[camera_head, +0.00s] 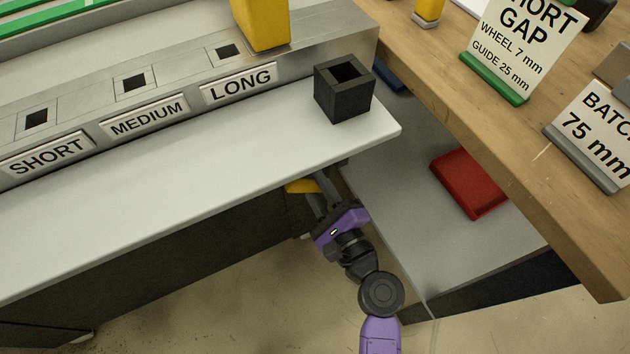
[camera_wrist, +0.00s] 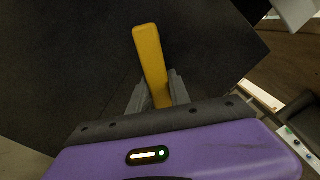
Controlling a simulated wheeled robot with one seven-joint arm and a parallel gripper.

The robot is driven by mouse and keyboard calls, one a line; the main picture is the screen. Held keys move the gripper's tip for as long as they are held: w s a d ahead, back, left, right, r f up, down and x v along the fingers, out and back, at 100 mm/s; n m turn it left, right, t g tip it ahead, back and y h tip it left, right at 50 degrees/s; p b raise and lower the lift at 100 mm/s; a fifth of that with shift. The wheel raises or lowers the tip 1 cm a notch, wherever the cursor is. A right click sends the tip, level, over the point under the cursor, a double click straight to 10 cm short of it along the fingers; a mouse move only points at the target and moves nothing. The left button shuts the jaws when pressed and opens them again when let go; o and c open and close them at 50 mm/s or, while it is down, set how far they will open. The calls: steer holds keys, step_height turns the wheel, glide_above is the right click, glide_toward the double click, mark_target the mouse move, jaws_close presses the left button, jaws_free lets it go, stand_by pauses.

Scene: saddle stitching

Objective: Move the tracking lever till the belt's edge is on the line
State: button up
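The yellow lever (camera_head: 303,186) shows just under the front edge of the white-topped machine bench in the head view, partly hidden by that edge. In the wrist view the yellow lever (camera_wrist: 152,60) stands slightly tilted against a dark panel, its lower end between my fingers. My gripper (camera_head: 328,183) is under the bench edge, with its fingers at the lever. In the wrist view my gripper (camera_wrist: 156,92) has a finger close on each side of the lever; whether both touch it is hard to tell. The belt's edge and the line cannot be made out.
A black open box (camera_head: 344,92) stands on the bench corner above my gripper. A red block (camera_head: 468,184) lies on the grey surface to the right. A wooden table (camera_head: 560,215) with signs juts in at right. The bench edge overhangs my gripper.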

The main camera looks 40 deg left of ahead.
jaws_close()
steer(key=shift+f, duration=0.1)
stand_by(1.0)
steer(key=shift+s+a+f+m, duration=0.1)
steer(key=shift+s+f+m, duration=0.3)
steer(key=shift+m, duration=0.6)
steer(key=o, duration=0.8)
jaws_free()
steer(key=shift+r, duration=0.1)
